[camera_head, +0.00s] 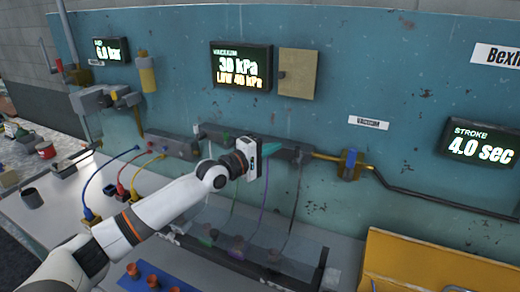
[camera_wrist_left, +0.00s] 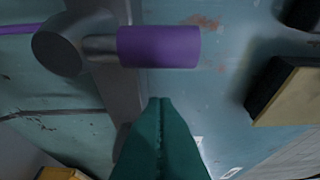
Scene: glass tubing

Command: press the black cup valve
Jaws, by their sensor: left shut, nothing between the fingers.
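The grey valve bar (camera_head: 215,132) runs along the blue panel, with a green valve (camera_head: 227,137) towards its left. My left gripper (camera_head: 273,148) is at the bar's right half, with its teal fingers shut and empty. In the left wrist view the shut fingers (camera_wrist_left: 160,105) point at the bar, just below a purple valve knob (camera_wrist_left: 160,46). The black cup valve is not clearly made out. The black hose (camera_head: 298,190) rises to the bar just right of the fingers. Contact with a valve cannot be told. My right gripper is out of view.
A vacuum display (camera_head: 242,68) reads 30 kPa, beside a tan box (camera_head: 298,73) above the bar. A brass pipe and blue valve (camera_head: 348,163) lie to the right. A clear cover (camera_head: 270,235) is below, with a yellow guard (camera_head: 430,262) at lower right.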

